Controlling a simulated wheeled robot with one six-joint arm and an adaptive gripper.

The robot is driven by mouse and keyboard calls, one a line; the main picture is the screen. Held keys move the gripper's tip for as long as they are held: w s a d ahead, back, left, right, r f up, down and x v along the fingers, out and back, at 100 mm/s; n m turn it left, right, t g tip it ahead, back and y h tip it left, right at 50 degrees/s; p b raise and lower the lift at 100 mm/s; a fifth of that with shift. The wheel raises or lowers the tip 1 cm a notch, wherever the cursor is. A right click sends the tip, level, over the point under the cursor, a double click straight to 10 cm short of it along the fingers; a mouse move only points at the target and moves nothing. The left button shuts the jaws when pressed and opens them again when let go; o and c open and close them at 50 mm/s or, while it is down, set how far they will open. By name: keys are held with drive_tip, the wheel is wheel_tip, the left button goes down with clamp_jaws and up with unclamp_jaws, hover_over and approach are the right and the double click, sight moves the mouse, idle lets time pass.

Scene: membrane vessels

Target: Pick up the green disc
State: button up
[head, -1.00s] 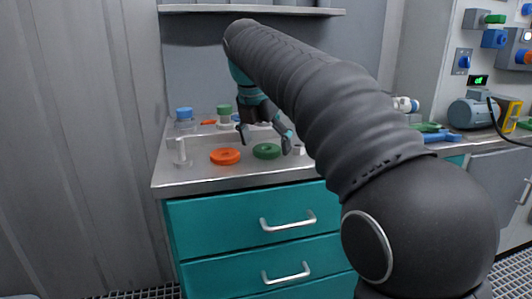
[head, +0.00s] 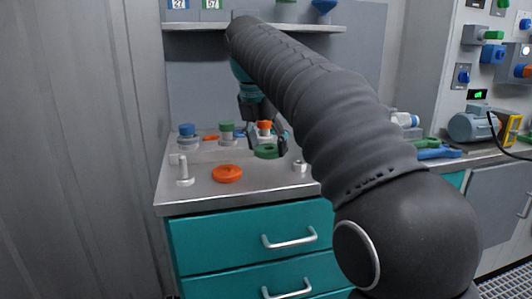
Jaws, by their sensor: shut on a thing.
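The green disc (head: 266,152) is a ring-like disc, held between the fingers of my gripper (head: 267,147) over the steel worktop. My gripper points down and is shut on it. Part of the disc is hidden behind the fingers. It appears to be clear of the worktop, but the gap is hard to judge.
An orange disc (head: 228,173) lies on the worktop, near a metal peg (head: 184,171) and a small metal nut-like part (head: 299,166). Blue-capped (head: 187,138), green-capped (head: 227,133) and orange-capped (head: 264,128) vessels stand behind. A shelf (head: 280,27) runs above.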

drive_tip(key=w+d+r, duration=0.2)
drive_tip(key=d+r, duration=0.5)
drive_tip(key=d, duration=0.4)
drive_tip(key=shift+w+d+p, duration=0.2)
drive_tip(key=shift+w+p, duration=0.1)
drive_tip(key=shift+p, duration=0.05)
